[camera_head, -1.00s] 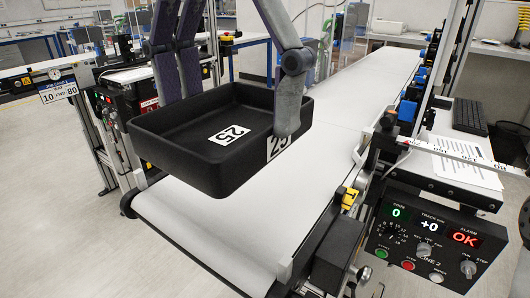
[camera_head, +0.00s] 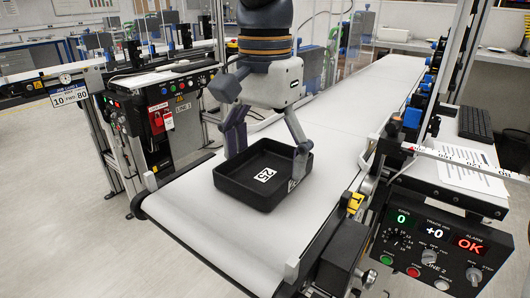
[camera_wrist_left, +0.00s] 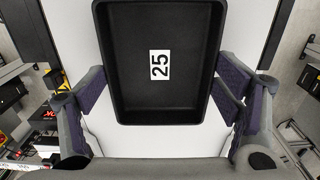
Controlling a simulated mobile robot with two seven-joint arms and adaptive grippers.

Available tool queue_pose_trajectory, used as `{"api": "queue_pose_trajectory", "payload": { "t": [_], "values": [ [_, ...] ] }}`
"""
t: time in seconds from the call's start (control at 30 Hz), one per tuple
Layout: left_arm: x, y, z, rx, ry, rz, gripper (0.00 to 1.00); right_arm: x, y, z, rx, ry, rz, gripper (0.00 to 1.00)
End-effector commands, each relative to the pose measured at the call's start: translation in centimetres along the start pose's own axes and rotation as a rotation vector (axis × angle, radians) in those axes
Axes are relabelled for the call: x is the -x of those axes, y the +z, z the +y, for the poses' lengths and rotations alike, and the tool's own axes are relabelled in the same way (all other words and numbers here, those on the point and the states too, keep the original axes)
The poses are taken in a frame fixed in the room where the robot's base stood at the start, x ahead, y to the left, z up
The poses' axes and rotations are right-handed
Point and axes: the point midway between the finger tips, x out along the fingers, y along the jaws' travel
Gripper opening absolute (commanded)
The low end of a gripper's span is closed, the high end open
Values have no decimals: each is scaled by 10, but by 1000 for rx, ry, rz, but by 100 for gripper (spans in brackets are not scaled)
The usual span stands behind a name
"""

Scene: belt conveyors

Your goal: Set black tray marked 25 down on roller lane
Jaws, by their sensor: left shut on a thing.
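The black tray (camera_head: 238,192) is a shallow open box with a white label reading 25 on its floor. It is level over the near part of the white conveyor lane (camera_head: 190,205). I cannot tell whether its underside touches the surface. My left gripper (camera_head: 267,150) comes from above and is shut on the tray, with fingers at opposite sides. In the left wrist view the tray (camera_wrist_left: 160,108) is empty apart from the label and sits between the fingers. The lane looks smooth and white; no rollers show. My right gripper is not in view.
A control panel (camera_head: 430,245) with lit displays stands at the lane's near right, beside a small yellow tag (camera_head: 355,203). Papers (camera_head: 460,165) and a keyboard (camera_head: 475,123) lie on the right shelf. Another conveyor (camera_head: 150,78) is at the left. The lane beyond the tray is clear.

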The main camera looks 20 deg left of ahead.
Motion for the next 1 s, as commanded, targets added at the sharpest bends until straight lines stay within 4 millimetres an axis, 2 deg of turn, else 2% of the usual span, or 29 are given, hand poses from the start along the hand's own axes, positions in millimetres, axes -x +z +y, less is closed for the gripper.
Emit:
{"api": "queue_pose_trajectory", "payload": {
  "t": [0.1, 0.13, 0.2, 0.53, 0.63, 1.0],
  "values": [
    [-3, 0, 0, 0, 0, -1, 54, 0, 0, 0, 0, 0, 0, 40],
    [-2, 0, 0, 0, 0, -1, 90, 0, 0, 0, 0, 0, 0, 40],
    [-2, 0, 0, 0, 0, -1, 100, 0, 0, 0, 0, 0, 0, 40],
    [-2, 0, 0, 0, 1, -1, 100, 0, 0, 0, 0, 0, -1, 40],
    [7, -1, 0, 1, 0, 3, 100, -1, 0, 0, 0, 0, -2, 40],
    [97, -1, 0, 1, 1, 1, 100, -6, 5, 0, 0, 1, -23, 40]
  ]
}}
